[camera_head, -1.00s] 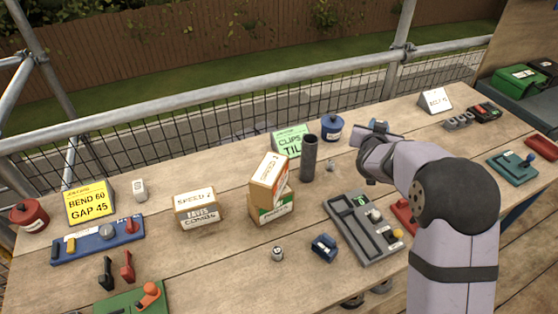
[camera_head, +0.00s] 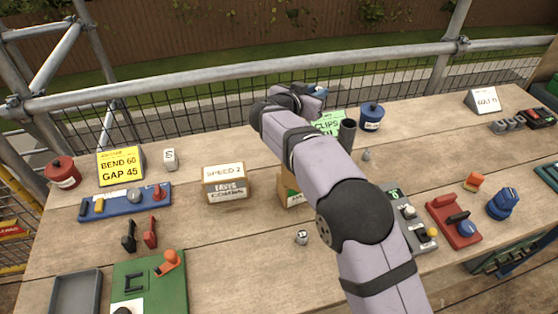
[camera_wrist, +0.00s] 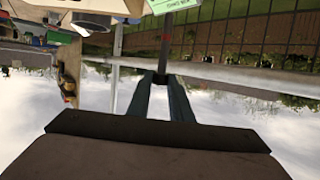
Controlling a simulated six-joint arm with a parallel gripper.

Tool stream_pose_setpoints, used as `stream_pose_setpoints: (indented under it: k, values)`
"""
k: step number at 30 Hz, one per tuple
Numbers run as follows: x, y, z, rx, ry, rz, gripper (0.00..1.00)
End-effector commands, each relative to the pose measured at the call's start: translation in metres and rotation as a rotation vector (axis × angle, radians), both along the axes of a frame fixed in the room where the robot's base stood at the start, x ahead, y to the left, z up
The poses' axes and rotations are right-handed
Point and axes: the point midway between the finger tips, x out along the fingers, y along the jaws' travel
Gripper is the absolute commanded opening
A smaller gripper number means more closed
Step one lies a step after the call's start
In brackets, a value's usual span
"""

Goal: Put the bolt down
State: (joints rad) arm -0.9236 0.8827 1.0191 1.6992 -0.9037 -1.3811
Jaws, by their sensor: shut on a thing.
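My gripper (camera_head: 319,90) is raised above the far side of the bench, near the railing, left of the blue lidded pot (camera_head: 371,116). In the wrist view its two dark teal fingers (camera_wrist: 163,77) are close together, shut on the bolt. The bolt itself cannot be made out clearly. A thin dark upright shape shows at the fingertips in the wrist view, and I cannot tell if it is the bolt or background. A white sign (camera_head: 485,101), its lettering hard to read, stands at the back right.
A dark upright tube (camera_head: 346,134) and a green clips sign (camera_head: 328,123) stand below the gripper. My arm covers part of the cartons and grey panel (camera_head: 412,226). Small metal pieces (camera_head: 302,237) stand loose.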

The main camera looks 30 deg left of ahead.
Motion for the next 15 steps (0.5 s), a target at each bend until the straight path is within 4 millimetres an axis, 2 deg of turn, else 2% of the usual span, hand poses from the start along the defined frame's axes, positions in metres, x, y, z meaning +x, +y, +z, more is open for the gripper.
stream_pose_setpoints:
  k: [1, 6, 10, 15]
  values:
    - [-0.013, 0.016, -0.006, 0.0, 0.0, 0.007, 0.0]
    - [-0.048, 0.049, -0.017, -0.001, 0.0, 0.018, 0.0]
    - [-0.069, 0.066, -0.024, 0.001, 0.0, 0.026, 0.0]
    - [-0.082, 0.077, -0.029, 0.0, 0.0, 0.034, 0.0]
